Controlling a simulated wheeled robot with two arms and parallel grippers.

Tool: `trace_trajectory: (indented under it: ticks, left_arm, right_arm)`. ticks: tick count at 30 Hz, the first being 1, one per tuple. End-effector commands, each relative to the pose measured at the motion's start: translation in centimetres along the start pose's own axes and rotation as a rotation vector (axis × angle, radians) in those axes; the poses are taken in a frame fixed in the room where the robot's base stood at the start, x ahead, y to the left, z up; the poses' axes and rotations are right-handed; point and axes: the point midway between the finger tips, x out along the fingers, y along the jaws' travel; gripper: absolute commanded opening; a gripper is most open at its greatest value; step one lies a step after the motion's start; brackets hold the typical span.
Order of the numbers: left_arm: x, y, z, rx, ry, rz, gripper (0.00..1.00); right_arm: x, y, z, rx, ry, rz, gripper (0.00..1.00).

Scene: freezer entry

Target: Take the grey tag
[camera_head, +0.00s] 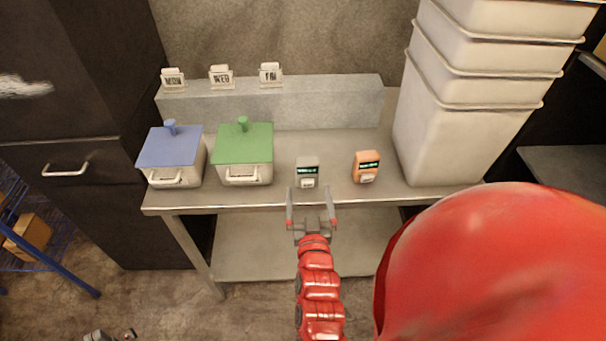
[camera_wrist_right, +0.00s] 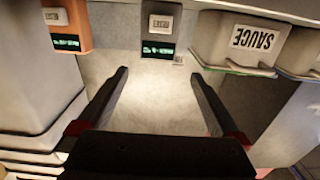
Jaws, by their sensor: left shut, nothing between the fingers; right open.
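The grey tag (camera_head: 307,171), a small upright device with a lit green display and a white label, stands near the front of the steel table. It also shows at the top middle of the right wrist view (camera_wrist_right: 160,30). My right gripper (camera_head: 310,191) is open and empty at the table's front edge, just short of the tag. In the right wrist view its fingers (camera_wrist_right: 160,78) are spread to either side, with the tag beyond their tips and between them. My left gripper (camera_head: 128,333) is low at the bottom left, shut and partly cut off.
An orange tag (camera_head: 367,167) stands to the right. A green-lidded box (camera_head: 244,145) and a blue-lidded box (camera_head: 172,148) stand to the left. Stacked white bins (camera_head: 440,140) stand at the right end. Day signs (camera_head: 221,77) sit on the raised back ledge (camera_head: 320,100).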

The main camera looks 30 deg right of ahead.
Motion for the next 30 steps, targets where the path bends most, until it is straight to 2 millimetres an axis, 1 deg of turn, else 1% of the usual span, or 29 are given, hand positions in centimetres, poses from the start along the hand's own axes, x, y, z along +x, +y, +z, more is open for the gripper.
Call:
trace_trajectory:
  ticks: [1, 3, 8, 9, 13, 15, 19, 22, 24, 27, 30]
  left_arm:
    - [-0.2, 0.0, 0.0, 0.0, 0.0, 0.0, 0.0]
    - [-0.3, 0.0, 0.0, 0.0, 0.0, 0.0, 0.0]
    - [0.0, 0.0, 0.0, 0.0, 0.0, 0.0, 0.0]
    - [0.3, 0.0, -0.1, 0.0, 0.0, 0.0, 0.0]
    - [0.7, 0.0, -0.1, 0.0, 0.0, 0.0, 0.0]
    - [0.8, -0.1, -0.1, 0.0, 0.0, 0.0, 0.0]
    - [1.0, -0.1, -0.2, 0.0, 0.0, 0.0, 0.0]
    - [1.6, -0.1, -0.3, 0.0, 0.0, 0.0, 0.0]
    - [2.1, -0.1, -0.4, 0.0, 0.0, 0.0, 0.0]
    - [2.9, -0.1, -0.5, 0.0, 0.0, 0.0, 0.0]
    - [3.1, -0.2, -0.5, 0.0, 0.0, 0.0, 0.0]
  right_arm:
    - [0.9, 0.1, -0.1, 0.003, 0.005, 0.005, 1.0]
    - [2.0, 0.2, -0.1, 0.001, 0.004, 0.005, 1.0]
    - [4.8, 0.2, -0.2, 0.0, 0.004, 0.004, 1.0]
    - [5.7, 0.1, -0.4, 0.001, 0.005, 0.003, 1.0]
    - [7.9, 0.0, -0.3, 0.0, 0.002, 0.0, 1.0]
    - [8.7, 0.0, -0.3, 0.002, 0.003, 0.0, 1.0]
    - [9.4, 0.0, -0.1, 0.002, 0.0, -0.001, 1.0]
    - [10.2, 0.1, -0.3, -0.001, 0.002, 0.0, 1.0]
    - [11.2, 0.4, -0.5, 0.0, 0.005, 0.002, 1.0]
    - [12.6, 0.6, -0.2, 0.0, 0.001, 0.001, 1.0]
    - [13.7, 0.4, -0.1, 0.001, 0.002, -0.001, 1.0]
